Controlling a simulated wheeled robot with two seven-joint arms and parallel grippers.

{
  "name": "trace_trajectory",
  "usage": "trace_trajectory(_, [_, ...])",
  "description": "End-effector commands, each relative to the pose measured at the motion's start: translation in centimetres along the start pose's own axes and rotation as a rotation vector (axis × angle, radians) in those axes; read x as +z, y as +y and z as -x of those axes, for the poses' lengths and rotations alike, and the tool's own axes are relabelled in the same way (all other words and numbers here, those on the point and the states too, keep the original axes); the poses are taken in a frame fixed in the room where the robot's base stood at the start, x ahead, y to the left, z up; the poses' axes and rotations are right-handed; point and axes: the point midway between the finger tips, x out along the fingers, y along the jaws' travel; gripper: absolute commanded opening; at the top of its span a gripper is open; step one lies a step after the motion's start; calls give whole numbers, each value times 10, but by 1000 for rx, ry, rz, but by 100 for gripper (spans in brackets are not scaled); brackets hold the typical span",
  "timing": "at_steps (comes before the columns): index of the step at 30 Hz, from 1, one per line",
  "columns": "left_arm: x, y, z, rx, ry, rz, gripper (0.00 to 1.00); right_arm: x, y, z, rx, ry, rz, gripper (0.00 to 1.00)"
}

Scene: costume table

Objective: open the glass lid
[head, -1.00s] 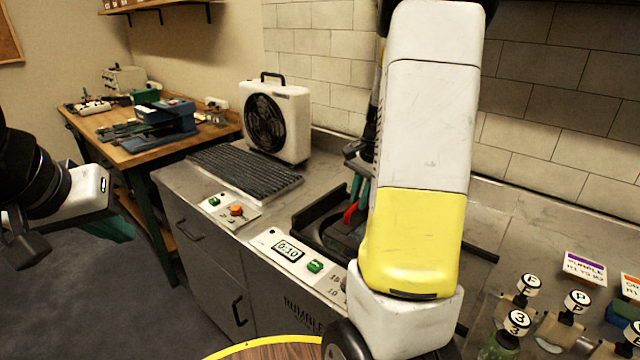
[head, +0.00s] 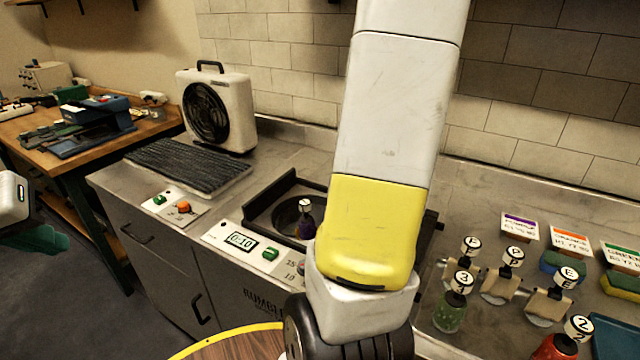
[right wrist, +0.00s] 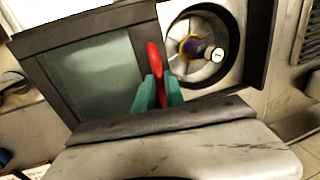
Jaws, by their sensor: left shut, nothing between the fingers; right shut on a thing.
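The glass lid (right wrist: 92,78), a greyish pane in a dark frame, fills the left of the right wrist view. My right gripper (right wrist: 158,86), with teal fingers, is shut on its red handle (right wrist: 153,58). Beside the lid, a round metal well (right wrist: 177,67) is uncovered, with a white-capped bottle (right wrist: 217,54) inside. In the head view the bottle (head: 306,224) also shows in the well, purple-bodied. My right arm hides the gripper, handle and most of the lid there. My left gripper (head: 40,238) is at the far left edge, shut and empty, away from the counter.
A control panel (head: 238,243) reading 0:10 lies in front of the well. A white fan (head: 216,110) and a dark ribbed mat (head: 188,167) are to the left. Several capped bottles stand at the right, including a green one (head: 450,314). A round wooden top (head: 245,346) is in front.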

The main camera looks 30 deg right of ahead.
Motion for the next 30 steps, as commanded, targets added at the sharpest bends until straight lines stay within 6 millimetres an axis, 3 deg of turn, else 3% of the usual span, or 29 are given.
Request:
trace_trajectory(1, [0,0,0,0,0,0,0,-1,-1,1,-1,2,0,16])
trace_trajectory(4, [0,0,0,0,0,0,0,0,-1,0,-1,1,0,36])
trace_trajectory(16, [0,0,0,0,0,0,0,-1,-1,6,-3,2,0,36])
trace_trajectory(30, [0,0,0,0,0,0,0,-1,-1,74,-3,2,0,36])
